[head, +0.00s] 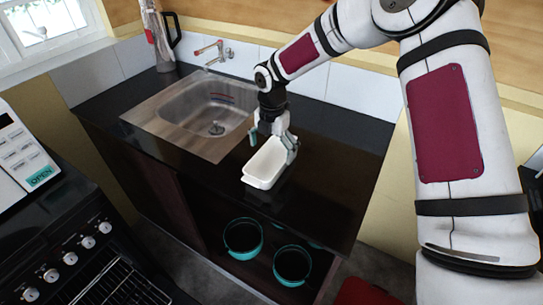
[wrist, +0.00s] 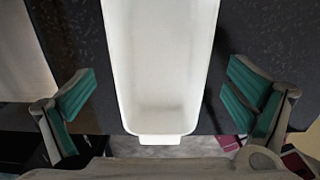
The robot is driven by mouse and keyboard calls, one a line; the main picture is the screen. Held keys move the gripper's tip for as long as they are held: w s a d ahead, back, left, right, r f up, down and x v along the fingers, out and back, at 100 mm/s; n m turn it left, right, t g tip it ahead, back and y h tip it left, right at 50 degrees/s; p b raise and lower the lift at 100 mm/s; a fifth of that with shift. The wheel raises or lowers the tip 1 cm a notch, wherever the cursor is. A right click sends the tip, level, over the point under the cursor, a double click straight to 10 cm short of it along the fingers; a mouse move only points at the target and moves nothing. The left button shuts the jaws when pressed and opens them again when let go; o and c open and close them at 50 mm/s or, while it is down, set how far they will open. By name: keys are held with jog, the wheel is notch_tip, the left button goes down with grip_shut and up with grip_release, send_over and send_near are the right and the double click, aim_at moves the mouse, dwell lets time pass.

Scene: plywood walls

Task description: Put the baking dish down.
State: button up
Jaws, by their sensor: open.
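The white baking dish (head: 264,164) sits upright and empty on the dark countertop (head: 322,165), to the right of the sink and near the front edge. In the wrist view the dish (wrist: 160,60) runs lengthwise up the middle, its small end tab toward the bottom. My gripper (head: 272,138) is over the dish. Its teal fingers stand wide apart on either side of the dish in the wrist view (wrist: 160,98), with a gap on both sides, so they do not grip it. The far end of the dish is cut off in the wrist view.
A steel sink (head: 150,120) with a faucet (head: 212,55) lies left of the dish. Teal-rimmed pots (head: 243,238) sit below the counter. A stove (head: 75,255) is at left. The counter's right part is clear.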

aim_at(272, 166)
jog(key=s+d+r+m+t+h+b, duration=0.1)
jog(key=s+d+r+m, duration=0.15)
jog(key=r, duration=0.65)
jog(key=s+d+r+m, duration=0.2)
jog(key=s+r+m, duration=0.15)
jog(key=r, duration=0.55)
jog(key=s+d+r+m+t, duration=0.2)
jog(key=s+d+r+m, duration=0.45)
jog(key=s+m, duration=0.3)
jog(key=s+d+r+m+t, duration=0.1)
jog(key=s+d+m, duration=0.1)
jog(key=s+m, duration=0.5)
jog(key=s+d+r+m+t+y, duration=0.1)
jog(key=s+d+m, duration=0.1)
jog(key=s+m, duration=0.4)
jog(key=shift+s+d+m, duration=0.3)
jog(key=shift+s+m, duration=0.05)
jog(key=shift+s, duration=1.4)
jog(key=shift+r, duration=0.1)
jog(key=shift+c, duration=0.4)
